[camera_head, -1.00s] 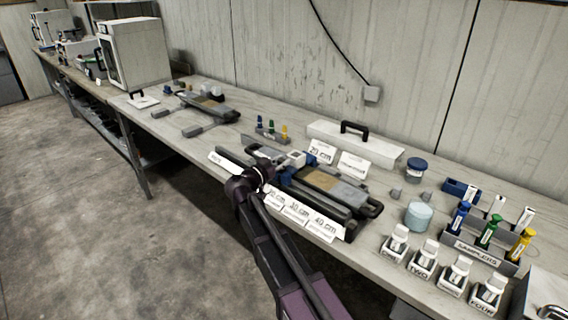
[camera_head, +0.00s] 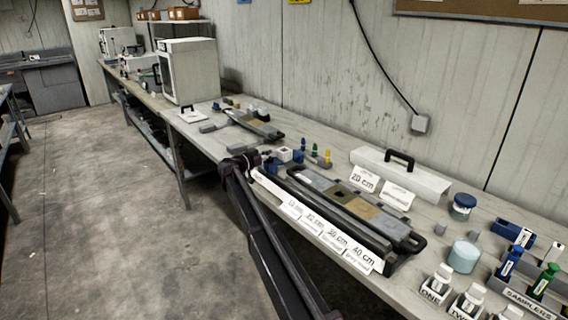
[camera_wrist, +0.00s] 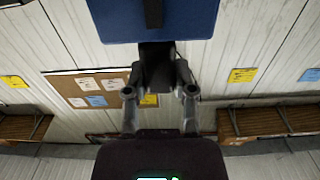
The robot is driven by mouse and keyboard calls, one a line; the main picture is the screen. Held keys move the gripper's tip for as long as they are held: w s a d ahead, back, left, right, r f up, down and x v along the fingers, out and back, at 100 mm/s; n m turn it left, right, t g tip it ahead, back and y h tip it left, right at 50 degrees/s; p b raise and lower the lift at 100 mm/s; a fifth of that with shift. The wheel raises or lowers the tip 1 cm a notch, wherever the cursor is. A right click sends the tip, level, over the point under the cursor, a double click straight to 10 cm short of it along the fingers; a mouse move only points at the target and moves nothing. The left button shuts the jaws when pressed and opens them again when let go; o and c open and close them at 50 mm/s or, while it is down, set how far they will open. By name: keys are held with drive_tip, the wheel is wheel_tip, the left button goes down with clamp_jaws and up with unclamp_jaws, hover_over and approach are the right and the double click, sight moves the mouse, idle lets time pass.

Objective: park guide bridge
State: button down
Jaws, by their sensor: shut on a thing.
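My gripper (camera_wrist: 160,85) is shut on a dark tab of a blue piece with a dark central strip (camera_wrist: 190,22), which I take to be the guide bridge. The blue piece fills the top of the wrist view. In the head view my gripper (camera_head: 264,161) is at the left end of the long dark core tray (camera_head: 345,207), with a little blue showing beside it. Arm links hide most of the grip there. I cannot tell whether the held piece touches anything. A small white and blue block (camera_head: 285,154) is just beyond my gripper.
Length cards (camera_head: 338,238) line the bench's front edge. A second tray (camera_head: 252,124) lies farther left. The floor at left is clear.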

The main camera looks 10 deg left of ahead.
drive_tip(key=w+a, duration=0.2)
drive_tip(key=a, duration=0.1)
drive_tip(key=shift+w+r, duration=0.1)
drive_tip(key=shift+w, duration=0.2)
drive_tip(key=shift+a, duration=0.15)
drive_tip(key=shift+c, duration=2.2)
unclamp_jaws()
drive_tip(key=shift+s, duration=0.1)
drive_tip(key=v, duration=1.2)
